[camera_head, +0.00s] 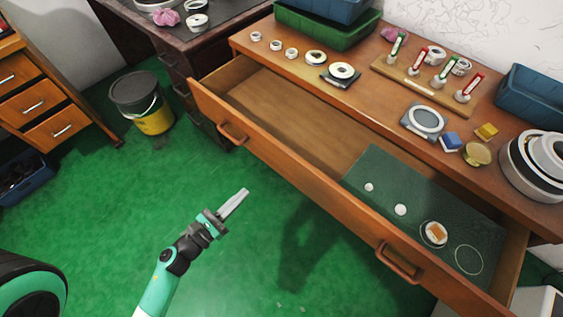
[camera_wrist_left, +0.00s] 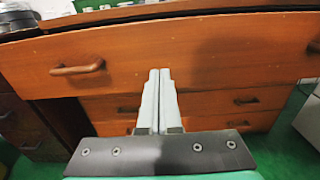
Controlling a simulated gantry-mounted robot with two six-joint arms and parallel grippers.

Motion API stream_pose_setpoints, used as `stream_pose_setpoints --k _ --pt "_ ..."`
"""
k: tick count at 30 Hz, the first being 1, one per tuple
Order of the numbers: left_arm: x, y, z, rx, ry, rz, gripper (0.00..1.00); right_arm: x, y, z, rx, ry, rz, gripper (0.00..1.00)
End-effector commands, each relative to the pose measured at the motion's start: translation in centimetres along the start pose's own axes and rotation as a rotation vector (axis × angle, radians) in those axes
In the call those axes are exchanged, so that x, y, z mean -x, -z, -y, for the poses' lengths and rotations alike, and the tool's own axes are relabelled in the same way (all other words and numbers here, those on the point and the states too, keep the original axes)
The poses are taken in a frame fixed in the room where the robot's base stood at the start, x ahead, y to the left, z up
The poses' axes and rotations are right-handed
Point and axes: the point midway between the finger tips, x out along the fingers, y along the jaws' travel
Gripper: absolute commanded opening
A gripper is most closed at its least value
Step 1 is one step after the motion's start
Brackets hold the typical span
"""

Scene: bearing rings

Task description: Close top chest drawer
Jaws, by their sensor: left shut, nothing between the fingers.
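The top chest drawer (camera_head: 300,140) is pulled out from the wooden chest (camera_head: 380,85) in the head view. Its front has two brown handles, a left one (camera_head: 232,134) and a right one (camera_head: 398,262). A green mat (camera_head: 385,185) lies in its right part with several small round parts on it. My left gripper (camera_head: 243,194) is shut and empty, in front of the drawer and apart from it in the head view. In the left wrist view the shut fingers (camera_wrist_left: 158,75) point at the drawer front (camera_wrist_left: 215,55), right of a handle (camera_wrist_left: 78,69). My right gripper is not in view.
Bearing rings (camera_head: 316,57), a marker rack (camera_head: 430,85), a scale (camera_head: 424,120) and bins (camera_head: 530,97) stand on the chest top. A yellow and black bucket (camera_head: 142,102) stands on the green floor at left. Lower drawers (camera_wrist_left: 215,103) are shut. Floor before the chest is clear.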

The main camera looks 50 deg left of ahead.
Motion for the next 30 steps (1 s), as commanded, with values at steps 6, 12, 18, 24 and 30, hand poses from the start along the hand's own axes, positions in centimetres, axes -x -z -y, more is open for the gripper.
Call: stream_pose_setpoints --k 6,12,18,24,30 --pt "-1.2 0.1 0.0 -0.002 0.006 0.004 0.00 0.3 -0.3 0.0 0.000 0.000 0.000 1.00" --pt "-5.1 0.0 0.2 -0.002 0.008 0.007 0.00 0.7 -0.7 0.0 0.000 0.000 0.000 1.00" --pt "-9.5 -0.1 0.1 0.000 0.006 0.007 0.00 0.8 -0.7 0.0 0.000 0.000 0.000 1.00" --pt "-12.8 -0.1 0.1 0.001 0.003 0.005 0.00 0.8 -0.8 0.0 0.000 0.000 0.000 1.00" --pt "-14.1 -0.1 0.1 0.000 0.002 0.004 0.00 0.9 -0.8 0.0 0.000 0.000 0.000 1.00"
